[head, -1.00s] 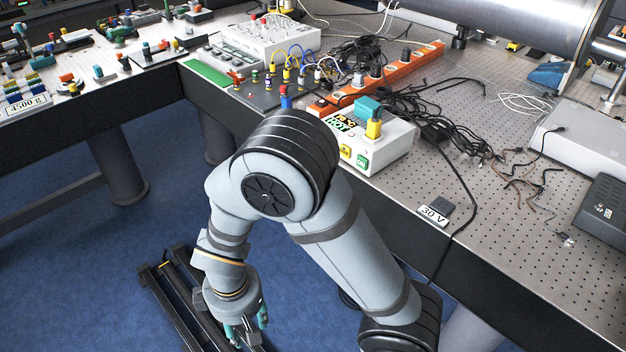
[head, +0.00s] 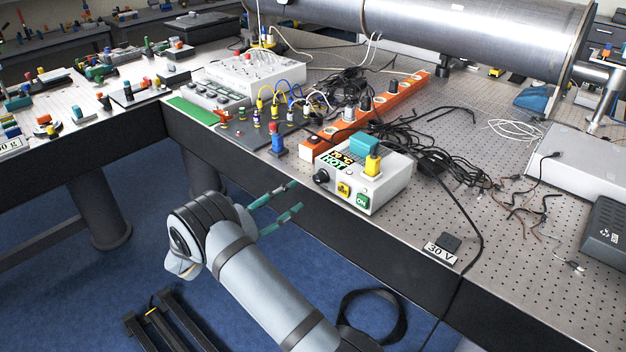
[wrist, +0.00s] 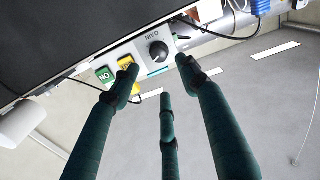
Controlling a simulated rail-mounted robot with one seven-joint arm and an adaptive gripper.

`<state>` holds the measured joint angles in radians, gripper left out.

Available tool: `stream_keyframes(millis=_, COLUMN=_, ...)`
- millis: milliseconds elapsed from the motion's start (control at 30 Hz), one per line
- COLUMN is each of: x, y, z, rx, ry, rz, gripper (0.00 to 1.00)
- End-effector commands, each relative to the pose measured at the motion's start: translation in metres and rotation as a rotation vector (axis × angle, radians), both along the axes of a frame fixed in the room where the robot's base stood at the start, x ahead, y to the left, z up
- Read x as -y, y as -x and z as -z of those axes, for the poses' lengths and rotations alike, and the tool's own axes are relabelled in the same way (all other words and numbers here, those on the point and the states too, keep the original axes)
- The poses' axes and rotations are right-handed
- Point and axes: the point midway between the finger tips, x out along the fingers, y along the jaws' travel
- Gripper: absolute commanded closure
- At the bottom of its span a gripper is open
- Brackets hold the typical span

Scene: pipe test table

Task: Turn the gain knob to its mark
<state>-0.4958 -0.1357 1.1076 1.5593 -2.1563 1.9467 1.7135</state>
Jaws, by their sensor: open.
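The gain knob (head: 321,176) is a round black knob at the left of the front face of a white box (head: 401,178) on the table's near edge. In the wrist view the knob (wrist: 159,51) shows close up, beside the lettering GAIN. In the wrist view the open fingers (wrist: 158,66) frame the knob without visible contact.
A green ON button (head: 362,201) and a yellow button (head: 343,189) sit right of the knob. A blue-and-red plug (head: 278,146) stands to its left. An orange socket strip (head: 385,106) and black cables lie behind.

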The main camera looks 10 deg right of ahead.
Motion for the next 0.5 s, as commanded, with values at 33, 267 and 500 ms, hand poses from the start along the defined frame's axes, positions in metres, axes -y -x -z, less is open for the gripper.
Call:
stream_keyframes(millis=33, x=0.0, y=0.002, z=-0.001, rx=0.046, ry=-0.026, rz=0.005, gripper=0.55)
stream_keyframes(millis=267, x=0.013, y=-0.006, z=-0.002, rx=0.111, ry=-0.07, rz=0.007, gripper=0.55)
stream_keyframes(millis=500, x=0.05, y=-0.029, z=-0.003, rx=0.107, ry=-0.069, rz=0.007, gripper=0.55)
